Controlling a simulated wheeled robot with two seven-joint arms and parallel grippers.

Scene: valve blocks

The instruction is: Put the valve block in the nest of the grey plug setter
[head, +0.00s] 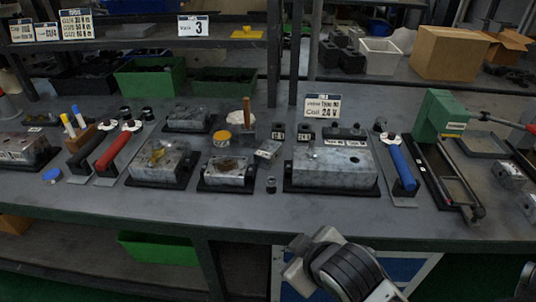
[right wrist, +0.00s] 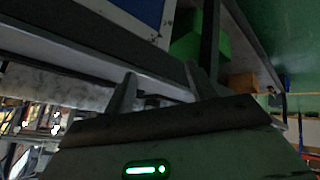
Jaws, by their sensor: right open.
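Several grey metal blocks stand on the bench. A large one (head: 330,167) on a dark base is right of centre, and others (head: 160,163) (head: 229,172) sit on dark bases to its left. A small block (head: 267,151) lies between them, and two more (head: 508,175) (head: 530,206) are at the right edge. I cannot tell which is the valve block, nor pick out the grey plug setter or its nest with certainty. My right gripper (head: 296,264) is in front of the bench edge, apart from all blocks. Its fingers (right wrist: 160,85) are open and empty. My left gripper is not visible.
A green press-like device (head: 440,115) stands at the right. Tools with red (head: 114,151) and blue (head: 403,167) handles lie on the bench. A sign (head: 323,106) stands behind the large block. The bench's front strip (head: 240,217) is mostly clear.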

